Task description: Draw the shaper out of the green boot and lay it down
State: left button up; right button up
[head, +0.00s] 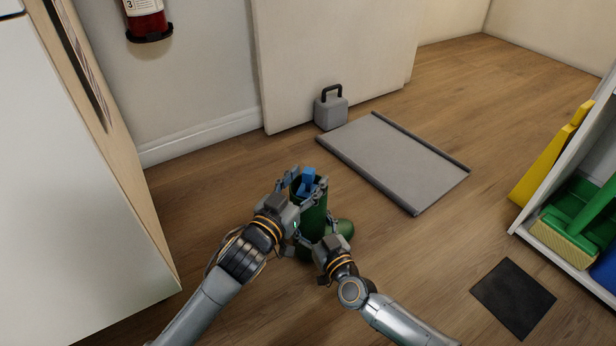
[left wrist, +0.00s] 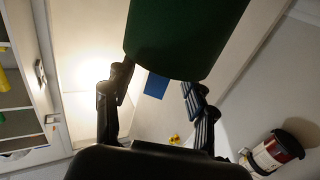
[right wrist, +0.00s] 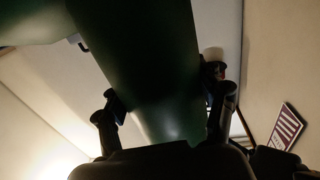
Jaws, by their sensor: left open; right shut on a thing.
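The green boot (head: 314,216) stands upright on the wooden floor, its toe pointing right. The blue shaper (head: 308,180) sticks up out of the top of its shaft; the rest is hidden inside. My left gripper (head: 307,187) is open at the boot's mouth, its fingers on either side of the shaper. In the left wrist view the shaper's blue end (left wrist: 156,85) shows between the spread fingers, beyond the boot's rim (left wrist: 180,72). My right gripper (head: 318,243) is shut on the boot's lower shaft, which also shows between its fingers in the right wrist view (right wrist: 150,80).
A grey tray (head: 390,160) lies flat on the floor behind and right of the boot. A grey block with a black handle (head: 330,110) stands by the white panel. A black mat (head: 513,298) and a shelf with cleaning tools (head: 570,225) are at right. A white cabinet (head: 70,200) stands left.

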pick_arm(q)
jog(key=shift+w+d, duration=0.3)
jog(key=shift+w, duration=0.3)
pick_arm(e)
jog(key=shift+d, duration=0.1)
pick_arm(q)
grip_shut()
jog(key=shift+r, duration=0.3)
jog(key=shift+r, duration=0.85)
jog(key=shift+r, duration=2)
pick_arm(e)
jog(key=o, duration=1.8)
jog(key=shift+c, duration=0.2)
